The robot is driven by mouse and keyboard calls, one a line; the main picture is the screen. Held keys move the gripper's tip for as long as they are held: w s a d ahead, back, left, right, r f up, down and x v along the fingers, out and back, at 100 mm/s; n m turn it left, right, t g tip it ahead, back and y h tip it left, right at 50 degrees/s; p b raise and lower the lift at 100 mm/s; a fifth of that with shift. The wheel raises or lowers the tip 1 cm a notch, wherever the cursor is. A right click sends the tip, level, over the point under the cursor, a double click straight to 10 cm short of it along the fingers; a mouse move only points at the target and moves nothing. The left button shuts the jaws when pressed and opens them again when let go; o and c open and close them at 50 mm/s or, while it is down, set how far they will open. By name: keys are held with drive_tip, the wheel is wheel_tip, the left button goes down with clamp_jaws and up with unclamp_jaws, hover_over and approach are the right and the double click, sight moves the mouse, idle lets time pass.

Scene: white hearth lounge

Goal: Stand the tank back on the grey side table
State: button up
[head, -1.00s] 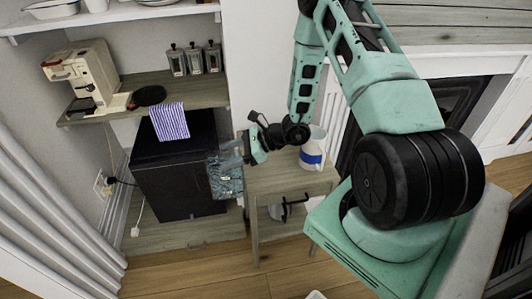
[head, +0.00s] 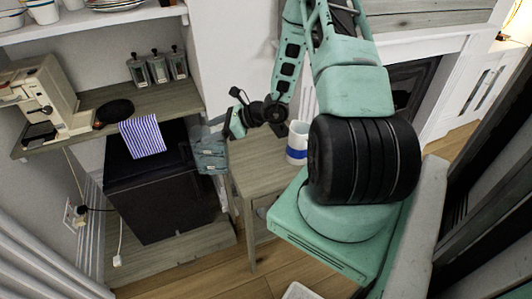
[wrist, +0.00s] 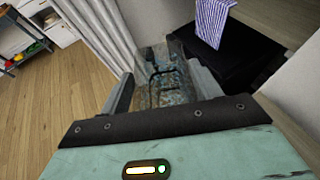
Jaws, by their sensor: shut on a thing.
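The tank (head: 210,157) is a clear, bluish-grey box. My gripper (head: 214,136) is shut on it and holds it up in the air. In the wrist view the tank (wrist: 168,92) sits between the two fingers of my gripper (wrist: 165,82), its see-through walls showing dark lines and a speckled blue-grey surface. The grey side table (head: 258,168) is a wood-grained table just right of the tank in the head view. The tank appears beside the table's left edge, not over its top; its exact height cannot be told.
A white mug with a blue band (head: 297,142) stands on the table's right part, beside my arm. A black cabinet (head: 160,195) with a striped cloth (head: 142,136) stands left of the tank. A shelf above holds a coffee machine (head: 42,98) and several canisters. The table's left part is clear.

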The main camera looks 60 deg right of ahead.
drive_tip(key=s+d+r+m+t+h, duration=0.1)
drive_tip(key=s+d+r+m+h, duration=0.1)
drive_tip(key=d, duration=0.5)
drive_tip(key=s+d+r+m+t+h, duration=0.1)
drive_tip(key=s+d+m+h, duration=0.1)
drive_tip(key=d, duration=0.4)
wheel_tip(320, 180, down, 10)
drive_tip(key=shift+d+r+p, duration=0.25)
drive_tip(key=shift+p, duration=0.2)
drive_tip(key=shift+s, duration=0.1)
drive_tip(key=shift+f, duration=0.2)
drive_tip(key=o, duration=1.8)
